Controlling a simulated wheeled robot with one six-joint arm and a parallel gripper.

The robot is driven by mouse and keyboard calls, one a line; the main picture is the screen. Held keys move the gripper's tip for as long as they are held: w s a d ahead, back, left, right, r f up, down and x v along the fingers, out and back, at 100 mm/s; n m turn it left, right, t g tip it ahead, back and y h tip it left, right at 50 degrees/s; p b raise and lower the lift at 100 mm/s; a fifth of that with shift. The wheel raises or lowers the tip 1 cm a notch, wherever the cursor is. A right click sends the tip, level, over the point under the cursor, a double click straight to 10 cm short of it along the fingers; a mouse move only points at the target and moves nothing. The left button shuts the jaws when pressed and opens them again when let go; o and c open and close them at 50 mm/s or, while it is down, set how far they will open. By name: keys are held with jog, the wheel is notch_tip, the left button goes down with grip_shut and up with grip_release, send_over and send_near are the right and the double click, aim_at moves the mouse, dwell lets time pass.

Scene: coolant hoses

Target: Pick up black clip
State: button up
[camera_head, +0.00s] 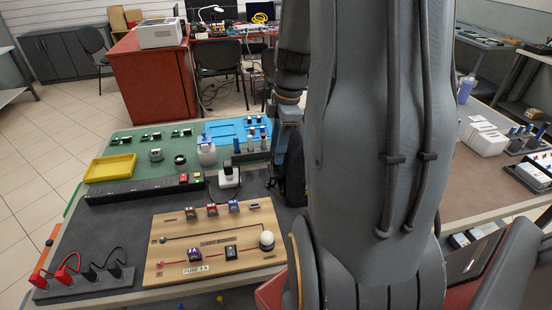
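Two black clips stand at the bottom left on a dark grey base (84,284) beside two red clips. One black clip (91,271) is nearer the red ones, and the other black clip (115,268) is to its right. Black leads arch up from them. The red clips (67,268) have red leads. My arm fills the middle of the view, and its wrist comes down over the table's right part. My gripper (280,150) is small, dark and partly hidden there, well to the right of and behind the clips. Its fingers cannot be made out.
A wooden board (215,245) with switches, a white knob and a fuse label lies right of the clips. The dark mat between the clips and rail is clear.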

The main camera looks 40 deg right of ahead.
jog(key=shift+w+a+f, duration=0.1)
jog(key=shift+f, duration=0.6)
jog(key=shift+w+a+f, duration=0.1)
jog(key=shift+f, duration=0.6)
jog(key=shift+s, duration=0.1)
grip_shut()
jog(key=shift+r, duration=0.1)
notch_tip(320, 180, up, 9)
jog(key=shift+r+b, duration=0.15)
jog(key=shift+b, duration=0.6)
notch_tip(320, 180, up, 4)
jog(key=p, duration=0.3)
jog(key=shift+f, duration=0.2)
jog(key=shift+a, duration=0.1)
